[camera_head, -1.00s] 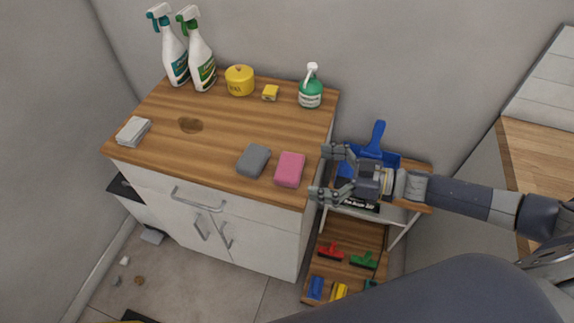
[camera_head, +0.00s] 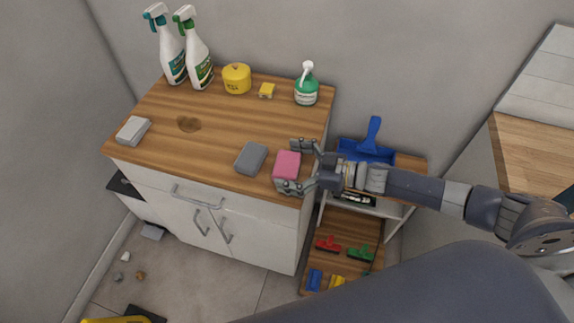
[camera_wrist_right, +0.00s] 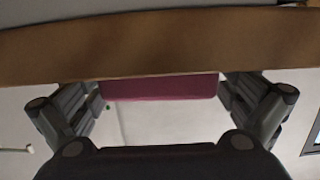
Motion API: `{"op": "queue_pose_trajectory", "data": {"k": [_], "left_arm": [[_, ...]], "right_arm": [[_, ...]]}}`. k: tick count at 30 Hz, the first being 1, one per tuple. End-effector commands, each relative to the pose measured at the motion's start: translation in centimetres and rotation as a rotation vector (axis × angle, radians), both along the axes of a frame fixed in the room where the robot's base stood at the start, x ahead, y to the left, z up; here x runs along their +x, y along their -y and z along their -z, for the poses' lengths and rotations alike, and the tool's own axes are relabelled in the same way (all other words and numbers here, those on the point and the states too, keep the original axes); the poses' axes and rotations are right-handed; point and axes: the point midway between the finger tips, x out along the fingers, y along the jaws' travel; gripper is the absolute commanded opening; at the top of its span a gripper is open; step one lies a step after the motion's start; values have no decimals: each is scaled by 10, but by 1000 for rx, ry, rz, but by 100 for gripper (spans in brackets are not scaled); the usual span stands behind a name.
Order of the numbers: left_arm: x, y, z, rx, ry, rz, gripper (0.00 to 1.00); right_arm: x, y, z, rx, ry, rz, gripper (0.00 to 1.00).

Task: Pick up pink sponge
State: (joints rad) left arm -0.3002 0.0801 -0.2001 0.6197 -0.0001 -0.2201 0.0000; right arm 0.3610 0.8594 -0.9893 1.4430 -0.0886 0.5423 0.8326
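The pink sponge (camera_head: 287,164) lies at the right front of the wooden counter top (camera_head: 215,148). In the right wrist view the pink sponge (camera_wrist_right: 160,87) shows between my open fingers, partly behind a wooden edge. My right gripper (camera_head: 293,166) reaches in from the right, with one finger behind the sponge and one at its front side. The fingers stand apart, and I cannot tell whether they touch it. The right gripper also shows in the right wrist view (camera_wrist_right: 160,105). My left gripper is not in view.
A grey sponge (camera_head: 251,158) lies just left of the pink one. A shelf with a blue dustpan (camera_head: 370,148) stands right of the counter.

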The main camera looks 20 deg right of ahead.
Motion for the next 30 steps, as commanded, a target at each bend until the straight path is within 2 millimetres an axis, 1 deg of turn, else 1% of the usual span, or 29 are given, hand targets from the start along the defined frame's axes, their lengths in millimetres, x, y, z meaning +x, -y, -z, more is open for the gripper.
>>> {"op": "queue_pose_trajectory", "data": {"k": [1,2,5,20,26,29,30], "left_arm": [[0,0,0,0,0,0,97],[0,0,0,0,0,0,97],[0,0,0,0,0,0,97],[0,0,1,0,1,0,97],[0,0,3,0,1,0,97],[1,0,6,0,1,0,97],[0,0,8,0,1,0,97]], "right_arm": [[0,0,0,0,0,0,85],[0,0,0,0,0,0,82],[0,0,0,0,0,0,68],[0,0,-3,0,1,0,67],[0,0,-18,1,3,-1,67],[0,0,-33,0,6,-3,67],[-2,0,-37,0,2,-2,67]]}}
